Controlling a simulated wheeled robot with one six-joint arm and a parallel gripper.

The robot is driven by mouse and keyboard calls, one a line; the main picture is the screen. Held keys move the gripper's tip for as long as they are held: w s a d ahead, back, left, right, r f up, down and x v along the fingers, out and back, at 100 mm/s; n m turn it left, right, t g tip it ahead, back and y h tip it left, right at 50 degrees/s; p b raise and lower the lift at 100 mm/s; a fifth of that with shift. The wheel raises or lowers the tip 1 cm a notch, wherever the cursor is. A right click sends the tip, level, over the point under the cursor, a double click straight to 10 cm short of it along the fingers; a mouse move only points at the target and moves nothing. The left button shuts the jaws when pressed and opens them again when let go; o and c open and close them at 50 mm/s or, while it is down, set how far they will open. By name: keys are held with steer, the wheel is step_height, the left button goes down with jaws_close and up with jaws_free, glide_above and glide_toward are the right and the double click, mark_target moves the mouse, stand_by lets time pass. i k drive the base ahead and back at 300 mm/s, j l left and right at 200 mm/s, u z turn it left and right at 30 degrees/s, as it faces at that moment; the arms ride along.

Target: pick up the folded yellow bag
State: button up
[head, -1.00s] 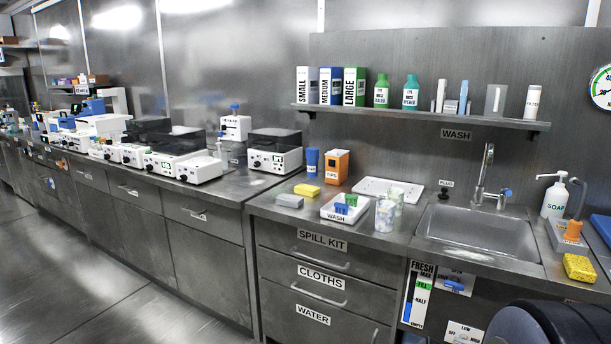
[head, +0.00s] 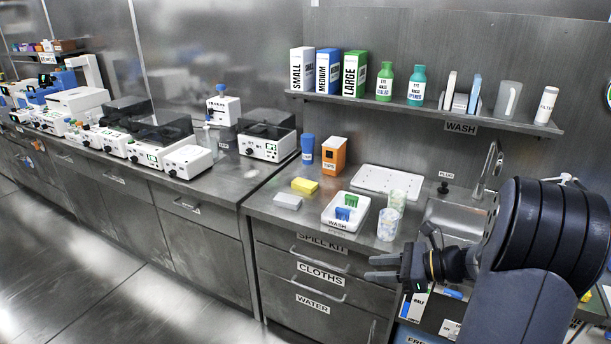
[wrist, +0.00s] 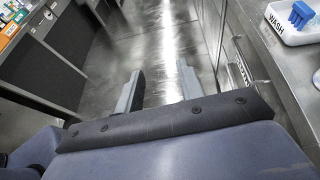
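A sliver of another yellow thing (head: 586,297) shows at the far right, mostly hidden behind my arm. My gripper (head: 370,268) is in front of the drawers, to the right of and below the first yellow item and well apart from it. In the wrist view my gripper (wrist: 160,76) has its two fingers apart with only floor between them. It is open and empty.
The floor at left is clear.

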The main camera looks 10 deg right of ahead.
mark_target(300, 185)
steer(key=i+j+z, duration=0.1)
steer(key=i+j, duration=0.2)
steer(key=i, duration=0.3)
steer(key=i+j+z, duration=0.15)
steer(key=i+j, duration=0.15)
steer(key=i, duration=0.25)
steer(key=i+j+z, duration=0.1)
steer(key=i+j, duration=0.3)
steer(key=i, duration=0.2)
